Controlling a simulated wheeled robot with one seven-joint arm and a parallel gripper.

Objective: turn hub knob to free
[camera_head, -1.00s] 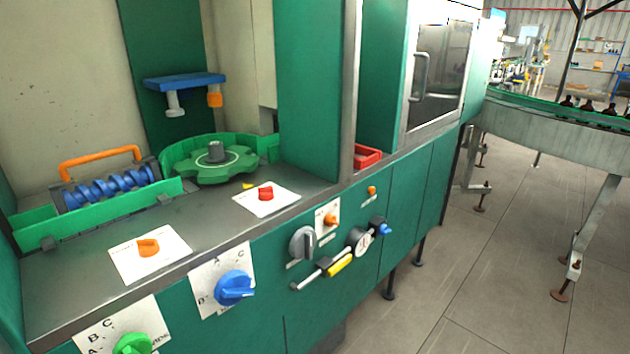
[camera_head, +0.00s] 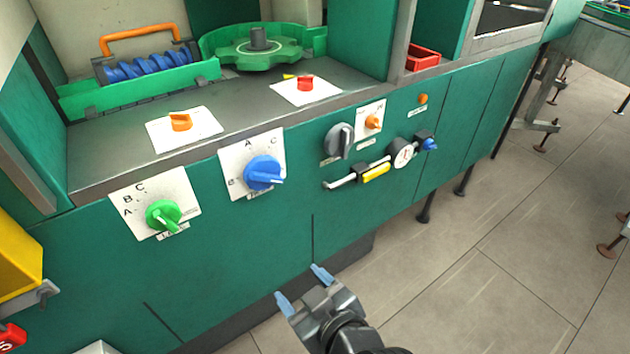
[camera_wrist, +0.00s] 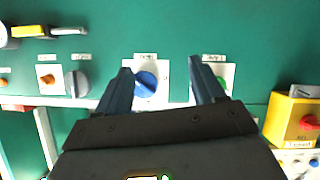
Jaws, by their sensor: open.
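Several knobs could be the hub knob; their labels are too small to read. A red knob (camera_head: 305,83) sits on a white plate on the deck beside the green star wheel (camera_head: 257,47), whose grey hub stands in its middle. An orange knob (camera_head: 180,122) sits on another deck plate. On the front panel are a green knob (camera_head: 163,215), a blue knob (camera_head: 263,173), a grey knob (camera_head: 339,140) and a small orange knob (camera_head: 373,121). My gripper (camera_head: 301,286) is open and empty, low before the panel. In the wrist view, the blue knob (camera_wrist: 146,84) shows between its fingers.
A yellow-handled lever (camera_head: 375,173), a gauge (camera_head: 403,153) and a small blue valve (camera_head: 430,144) stick out from the panel. A yellow box (camera_head: 15,255) is at the far left.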

